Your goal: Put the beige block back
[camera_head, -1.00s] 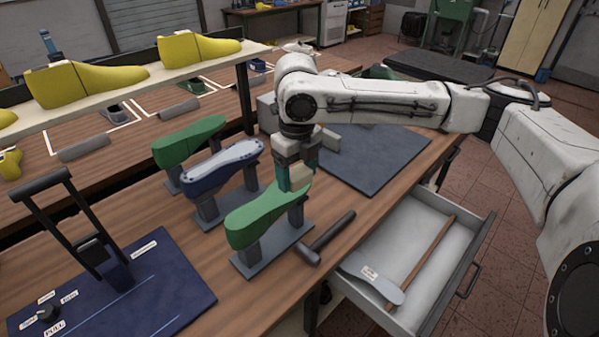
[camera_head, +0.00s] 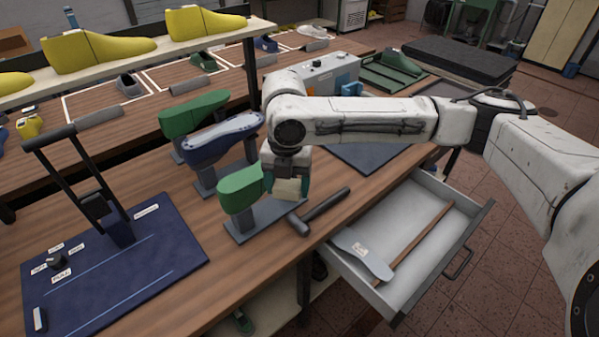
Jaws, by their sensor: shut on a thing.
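The beige block (camera_head: 288,188) is between the fingers of my gripper (camera_head: 287,186), which is shut on it. My gripper points down over the bench's front part, at the right end of the nearest green shoe last (camera_head: 240,188). The gripper and block hide that last's right half. I cannot tell whether the block touches the last or hangs clear in front of it.
A hammer (camera_head: 325,204) lies just right of the block. A blue last (camera_head: 222,138) and another green last (camera_head: 194,113) stand behind. An open drawer (camera_head: 425,225) juts out at right. A blue board with a black lever frame (camera_head: 170,245) is at left.

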